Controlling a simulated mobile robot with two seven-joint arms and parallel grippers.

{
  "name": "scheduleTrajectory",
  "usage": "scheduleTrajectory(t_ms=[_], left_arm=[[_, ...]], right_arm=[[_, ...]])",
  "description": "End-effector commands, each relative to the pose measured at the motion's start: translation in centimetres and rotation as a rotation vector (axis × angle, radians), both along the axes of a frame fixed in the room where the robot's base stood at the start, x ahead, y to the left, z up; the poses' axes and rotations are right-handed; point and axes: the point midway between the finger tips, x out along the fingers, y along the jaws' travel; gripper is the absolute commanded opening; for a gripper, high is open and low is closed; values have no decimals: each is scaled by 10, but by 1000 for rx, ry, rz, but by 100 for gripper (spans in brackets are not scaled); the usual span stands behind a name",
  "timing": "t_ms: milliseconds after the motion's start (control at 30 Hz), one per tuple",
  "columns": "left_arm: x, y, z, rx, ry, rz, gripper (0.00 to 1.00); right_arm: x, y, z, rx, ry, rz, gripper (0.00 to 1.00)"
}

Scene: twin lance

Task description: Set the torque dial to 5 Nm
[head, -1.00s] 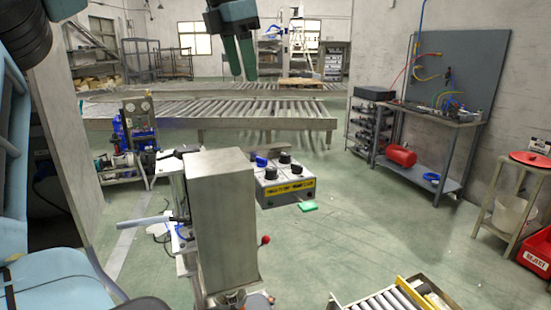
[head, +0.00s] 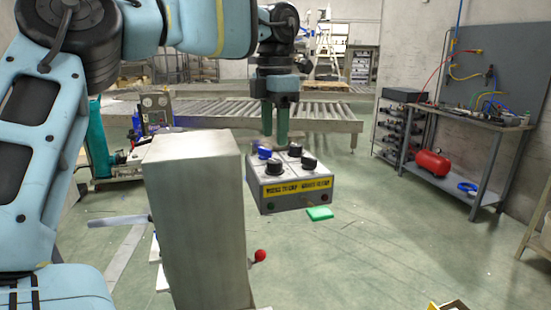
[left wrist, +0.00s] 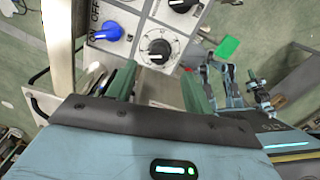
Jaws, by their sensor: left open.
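A grey control box (head: 290,201) with a yellow label strip carries a blue knob (head: 264,152) and black dials, one at the front left (head: 274,167) and one at the right (head: 308,164). In the left wrist view a black dial (left wrist: 158,48) has a white scale ring. The blue knob (left wrist: 109,31) is beside it, with ON and OFF lettering. I cannot read which dial is torque. My left gripper (head: 275,135) points down at the box's far side. Its open fingers (left wrist: 158,70) straddle the space just short of the scaled dial, holding nothing. My right gripper is out of view.
A tall grey metal column (head: 198,225) stands close at the left of the box. A red ball-ended lever (head: 260,255) sticks out from it. Open floor lies to the right.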

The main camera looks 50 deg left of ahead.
Motion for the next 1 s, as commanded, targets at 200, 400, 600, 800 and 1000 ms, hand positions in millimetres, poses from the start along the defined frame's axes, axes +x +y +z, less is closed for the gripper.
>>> scheduleTrajectory(t_ms=[200, 400, 600, 800, 1000], left_arm=[[-1, 0, -35, -2, 5, -1, 52], [-1, 0, -57, -1, 3, 0, 52], [0, 0, -65, -1, 1, 1, 52], [0, 0, -65, -1, 1, 1, 52], [0, 0, -65, -1, 1, 1, 27]], right_arm=[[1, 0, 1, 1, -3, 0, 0], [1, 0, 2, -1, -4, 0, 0], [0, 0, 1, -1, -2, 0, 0], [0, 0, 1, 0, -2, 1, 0], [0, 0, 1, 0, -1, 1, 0]])
